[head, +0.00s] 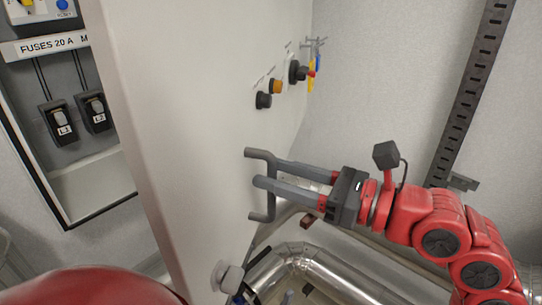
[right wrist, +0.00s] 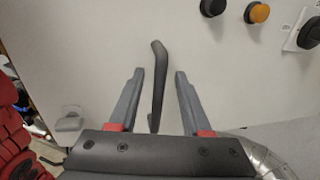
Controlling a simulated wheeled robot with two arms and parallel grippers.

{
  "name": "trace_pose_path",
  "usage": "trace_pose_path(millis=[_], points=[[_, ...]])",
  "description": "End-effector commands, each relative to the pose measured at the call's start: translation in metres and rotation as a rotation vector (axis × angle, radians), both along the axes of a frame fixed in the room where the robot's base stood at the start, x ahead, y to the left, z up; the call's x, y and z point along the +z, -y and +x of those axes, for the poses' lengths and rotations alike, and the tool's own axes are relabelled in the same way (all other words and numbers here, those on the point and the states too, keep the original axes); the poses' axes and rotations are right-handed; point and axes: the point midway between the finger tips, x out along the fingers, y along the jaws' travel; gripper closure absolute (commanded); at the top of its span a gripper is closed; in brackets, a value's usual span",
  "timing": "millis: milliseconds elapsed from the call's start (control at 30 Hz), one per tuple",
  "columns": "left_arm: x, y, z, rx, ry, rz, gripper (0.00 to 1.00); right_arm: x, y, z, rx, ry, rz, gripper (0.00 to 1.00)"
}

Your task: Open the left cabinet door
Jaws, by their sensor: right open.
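A pale grey panel (head: 195,110) with a dark bar handle (head: 270,207) stands in the middle of the head view. To its left is an open compartment (head: 75,145) with fuses inside. I cannot tell for sure whether this panel is the left cabinet door standing open. My right gripper (head: 266,174) reaches in from the right at the handle. In the right wrist view, the open right gripper (right wrist: 158,74) has one finger on each side of the handle (right wrist: 160,82), with gaps on both sides. My left gripper is out of view.
Black and orange knobs (head: 275,87) sit on the panel above the handle. Shiny silver pipes (head: 300,262) run below my right gripper. A slotted metal rail (head: 470,90) is on the wall at right.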

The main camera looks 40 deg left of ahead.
Motion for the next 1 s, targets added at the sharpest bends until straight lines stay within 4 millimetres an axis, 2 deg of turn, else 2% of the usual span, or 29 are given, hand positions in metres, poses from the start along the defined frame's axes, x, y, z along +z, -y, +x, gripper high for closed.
trace_pose_path(millis=[167, 433, 467, 700, 733, 1000], points=[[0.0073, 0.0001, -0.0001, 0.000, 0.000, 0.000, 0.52, 0.0010, -0.0135, -0.0031, 0.001, 0.000, 0.000, 0.52], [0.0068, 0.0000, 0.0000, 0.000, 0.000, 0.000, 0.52, -0.0001, -0.0151, -0.0031, 0.000, 0.001, 0.000, 0.52], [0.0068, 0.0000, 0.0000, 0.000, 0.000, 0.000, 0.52, -0.0002, -0.0151, -0.0031, 0.000, 0.001, 0.000, 0.53], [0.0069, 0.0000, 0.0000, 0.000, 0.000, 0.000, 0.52, -0.0001, -0.0149, -0.0031, 0.000, 0.001, 0.000, 0.97], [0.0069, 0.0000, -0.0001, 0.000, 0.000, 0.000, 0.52, -0.0001, -0.0148, -0.0031, 0.000, 0.001, 0.000, 1.00], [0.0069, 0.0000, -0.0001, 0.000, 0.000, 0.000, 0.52, 0.0000, -0.0148, -0.0030, 0.000, 0.001, 0.000, 1.00]])
